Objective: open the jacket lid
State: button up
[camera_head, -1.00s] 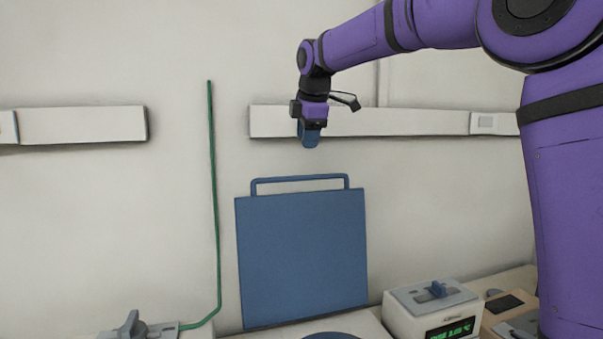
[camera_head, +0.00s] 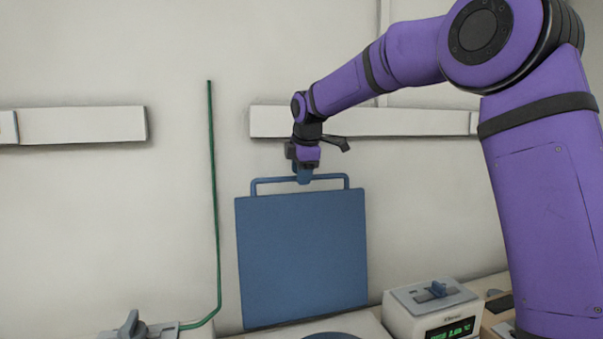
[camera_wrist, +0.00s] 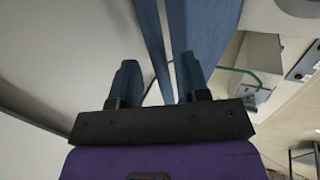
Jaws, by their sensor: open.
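The jacket lid, a blue square panel (camera_head: 302,258), stands upright near the wall in the head view, with a blue bar handle (camera_head: 265,181) along its top edge. My gripper (camera_head: 304,178) points down at the middle of that handle and overlaps it in the picture. In the wrist view my two blue fingers (camera_wrist: 160,88) are apart, and the blue handle bar (camera_wrist: 152,40) runs between them. The lid panel (camera_wrist: 201,28) shows beside the bar, partly behind the right finger. Whether a finger touches the bar cannot be told.
A white box with a green display (camera_head: 432,308) stands right of the lid. A grey valve (camera_head: 134,326) with a green tube (camera_head: 214,200) is at the left. White wall rails (camera_head: 385,121) run behind my arm.

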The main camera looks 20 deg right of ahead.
grip_shut()
jog(key=shift+s, duration=0.15)
jog(key=s, duration=0.7)
jog(key=shift+s+r, duration=0.25)
